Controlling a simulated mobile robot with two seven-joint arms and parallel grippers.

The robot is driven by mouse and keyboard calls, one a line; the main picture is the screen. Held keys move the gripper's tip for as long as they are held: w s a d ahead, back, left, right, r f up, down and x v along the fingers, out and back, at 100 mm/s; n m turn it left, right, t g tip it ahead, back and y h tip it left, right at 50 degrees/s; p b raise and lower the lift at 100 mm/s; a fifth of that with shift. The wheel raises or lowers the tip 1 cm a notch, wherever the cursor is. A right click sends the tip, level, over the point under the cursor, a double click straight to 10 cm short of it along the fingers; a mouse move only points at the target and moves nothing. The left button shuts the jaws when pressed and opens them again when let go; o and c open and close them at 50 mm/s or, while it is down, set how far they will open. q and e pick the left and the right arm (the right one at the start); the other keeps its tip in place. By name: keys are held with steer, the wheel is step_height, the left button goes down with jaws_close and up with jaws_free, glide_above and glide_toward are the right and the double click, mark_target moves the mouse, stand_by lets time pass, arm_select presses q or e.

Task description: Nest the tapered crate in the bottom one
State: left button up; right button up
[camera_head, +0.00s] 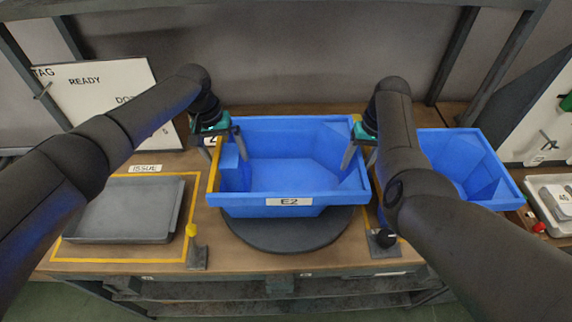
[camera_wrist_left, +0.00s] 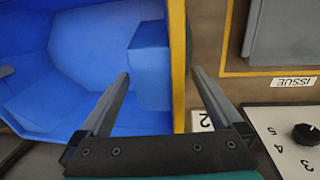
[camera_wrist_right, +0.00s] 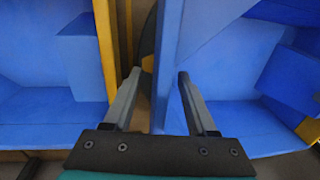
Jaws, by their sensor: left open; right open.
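A blue tapered crate (camera_head: 290,211) labelled E2 sits upright on a round dark turntable (camera_head: 285,236) at the middle of the bench. A second blue crate (camera_head: 490,165) stands just right of it; I cannot tell which is the bottom one. My left gripper (camera_head: 227,158) is open over the E2 crate's left wall; in the left wrist view its fingers straddle the yellow-edged rim (camera_wrist_left: 178,70). My right gripper (camera_wrist_right: 160,88) is open with its fingers either side of the E2 crate's right wall (camera_wrist_right: 168,60). My right arm hides part of the second crate.
A grey tray (camera_head: 125,212) lies in a yellow outline marked ISSUE at the left. A white sign (camera_head: 100,95) stands behind it. Small posts with a yellow knob (camera_head: 191,230) and a black knob (camera_head: 386,237) stand near the front edge. The gap between the crates is narrow.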

arm_select(q)
steer(key=shift+d+f, duration=0.2)
steer(key=shift+f, duration=1.05)
arm_select(e)
steer(key=shift+a+f, duration=0.1)
steer(key=shift+f, duration=1.1)
arm_select(q)
steer(key=shift+c, duration=0.4)
arm_select(e)
steer(key=shift+c, duration=0.4)
arm_select(q)
steer(key=c, duration=0.9)
arm_select(e)
jaws_close()
arm_select(q)
jaws_close()
steer(key=shift+r, duration=0.1)
